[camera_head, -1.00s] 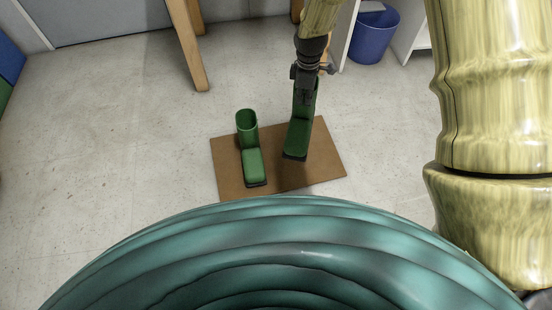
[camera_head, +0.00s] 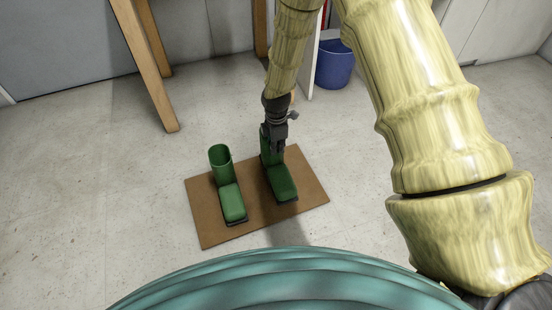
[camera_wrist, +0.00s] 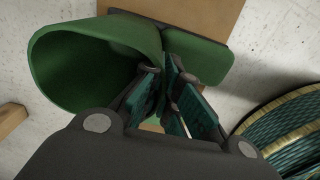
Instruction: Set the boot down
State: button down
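One green boot (camera_head: 282,183) is upright at the right part of the brown mat (camera_head: 212,232), toe toward me. Its sole looks at or just above the mat; I cannot tell if it touches. My gripper (camera_head: 277,147) is at the top of its shaft, partly hiding it. In the wrist view, the fingers (camera_wrist: 172,98) are closed in on the rim of the boot's open shaft (camera_wrist: 75,65). The other green boot (camera_head: 229,202) stands upright on the mat to the left, apart from the held one.
Wooden legs (camera_head: 150,75) and a blue bin (camera_head: 335,66) are behind. The floor left of the mat is clear.

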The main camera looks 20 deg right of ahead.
jog(key=b, duration=0.2)
send_over(277, 164)
jog(key=shift+w+f, duration=0.15)
jog(key=shift+f, duration=2.2)
jog(key=c, duration=1.6)
grip_release()
jog(key=shift+c, duration=0.2)
notch_tip(277, 164, up, 12)
jog(key=p, duration=0.6)
jog(key=s+f+m, duration=0.1)
jog(key=s+f, duration=0.1)
jog(key=s, duration=0.1)
jog(key=s+f+m, duration=0.2)
jog(key=s+f, duration=0.1)
jog(key=s, duration=0.1)
jog(key=s+f+m, duration=0.2)
jog(key=s+f, duration=0.1)
jog(key=shift+s+a+y, duration=0.2)
jog(key=shift+s+y, duration=0.1)
jog(key=s+d+f+m, duration=0.2)
jog(key=s+m, duration=0.5)
jog(key=s, duration=0.7)
jog(key=s+d+f+m, duration=0.1)
jog(key=s+f+m, duration=0.2)
jog(key=s+m, duration=0.4)
jog(key=s, duration=0.7)
jog(key=shift+d+f, duration=0.25)
jog(key=shift+d, duration=0.15)
